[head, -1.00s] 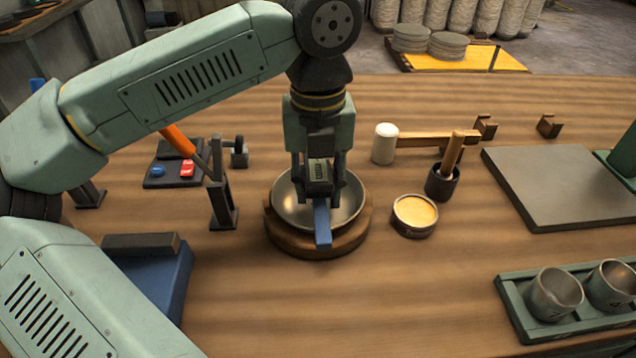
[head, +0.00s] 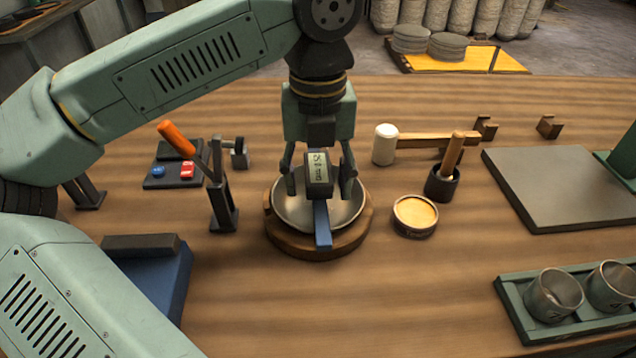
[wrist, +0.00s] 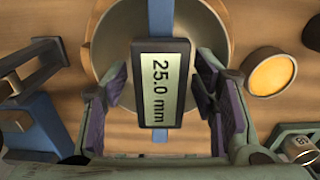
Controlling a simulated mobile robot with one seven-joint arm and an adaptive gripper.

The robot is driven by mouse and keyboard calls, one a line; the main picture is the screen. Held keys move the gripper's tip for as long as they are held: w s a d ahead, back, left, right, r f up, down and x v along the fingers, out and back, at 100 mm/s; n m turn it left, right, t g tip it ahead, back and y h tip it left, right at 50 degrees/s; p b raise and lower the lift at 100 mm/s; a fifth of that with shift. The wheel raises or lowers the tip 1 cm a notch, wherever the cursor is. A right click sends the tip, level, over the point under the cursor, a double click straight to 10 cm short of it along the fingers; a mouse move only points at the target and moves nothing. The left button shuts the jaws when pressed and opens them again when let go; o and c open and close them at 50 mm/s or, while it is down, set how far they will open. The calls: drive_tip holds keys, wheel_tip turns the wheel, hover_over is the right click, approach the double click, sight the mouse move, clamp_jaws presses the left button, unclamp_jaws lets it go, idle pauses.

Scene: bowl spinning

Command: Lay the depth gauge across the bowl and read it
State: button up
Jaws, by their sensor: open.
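The depth gauge (head: 319,174) has a dark display body on a blue bar. The bar lies across the metal bowl (head: 346,212), and its near end rests over the front rim. In the wrist view the gauge display (wrist: 161,86) reads 25.0 mm. The bowl sits in a round wooden base (head: 290,243). My gripper (head: 321,190) is open, with its fingers apart on either side of the display body. In the wrist view the open fingers (wrist: 162,105) show gaps on both sides of the gauge. The part of the gauge inside the bowl is hidden.
A tin of yellow paste (head: 415,216), a white-headed mallet (head: 386,145) and a dark mortar (head: 441,184) stand right of the bowl. A lever with orange handle (head: 177,140) stands left. Metal cups (head: 553,295) sit in a green tray front right. Table front centre is clear.

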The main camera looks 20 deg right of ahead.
sight(318, 168)
wheel_tip(318, 168, up, 10)
drive_tip(key=shift+r, duration=0.2)
idle(0.3)
